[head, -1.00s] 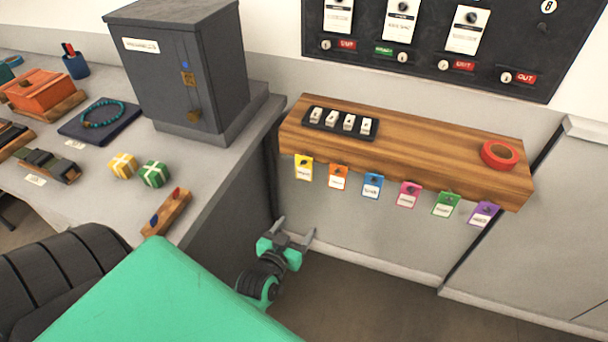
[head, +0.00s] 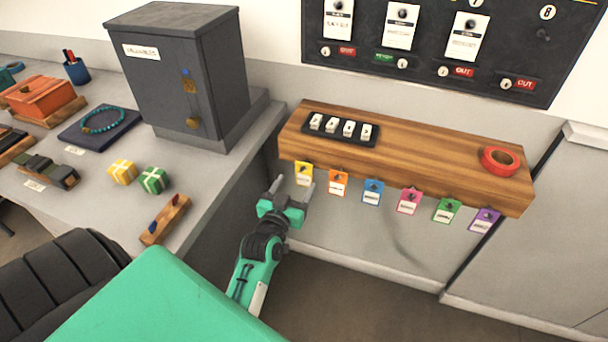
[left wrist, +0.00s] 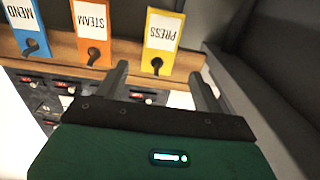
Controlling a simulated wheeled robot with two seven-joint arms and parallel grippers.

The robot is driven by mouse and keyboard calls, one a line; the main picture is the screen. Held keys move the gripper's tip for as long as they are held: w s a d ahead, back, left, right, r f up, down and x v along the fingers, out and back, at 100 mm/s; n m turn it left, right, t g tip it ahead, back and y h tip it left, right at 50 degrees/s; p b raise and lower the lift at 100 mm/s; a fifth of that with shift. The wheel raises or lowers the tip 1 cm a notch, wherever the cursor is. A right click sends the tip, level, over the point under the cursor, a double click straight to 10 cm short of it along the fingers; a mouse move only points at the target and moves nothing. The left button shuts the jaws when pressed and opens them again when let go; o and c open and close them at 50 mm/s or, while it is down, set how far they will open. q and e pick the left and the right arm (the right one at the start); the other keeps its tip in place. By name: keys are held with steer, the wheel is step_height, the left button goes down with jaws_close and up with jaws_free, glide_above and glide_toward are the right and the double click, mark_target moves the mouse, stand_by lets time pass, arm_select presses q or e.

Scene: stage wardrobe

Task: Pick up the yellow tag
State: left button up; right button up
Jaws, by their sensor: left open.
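The yellow tag (head: 304,173) hangs at the left end of a row of colored tags on the front of the wooden shelf. In the left wrist view the yellow tag (left wrist: 162,38) reads PRESS, upside down, and hangs from a dark peg. My left gripper (head: 292,184) is open and empty, just below and left of the yellow tag. In the left wrist view its two fingers (left wrist: 160,82) point toward the tag, one on each side of it in the picture. I cannot tell the remaining gap in depth. My right gripper is out of view.
The orange tag (head: 338,183) hangs close to the right of the yellow one, then several more. The grey counter (head: 225,185) stands close on the left. The space below the tags is free.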

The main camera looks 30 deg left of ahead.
mark_target(304, 173)
arm_select(q)
steer(key=x, duration=0.3)
steer(key=f+x, duration=0.1)
steer(key=x, duration=0.1)
steer(key=shift+w+p, duration=0.2)
steer(key=shift+p, duration=0.1)
steer(key=c, duration=1)
steer(key=shift+c, duration=0.2)
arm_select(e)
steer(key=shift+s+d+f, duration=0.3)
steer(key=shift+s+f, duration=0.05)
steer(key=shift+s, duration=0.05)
arm_select(q)
steer(key=shift+r, duration=0.1)
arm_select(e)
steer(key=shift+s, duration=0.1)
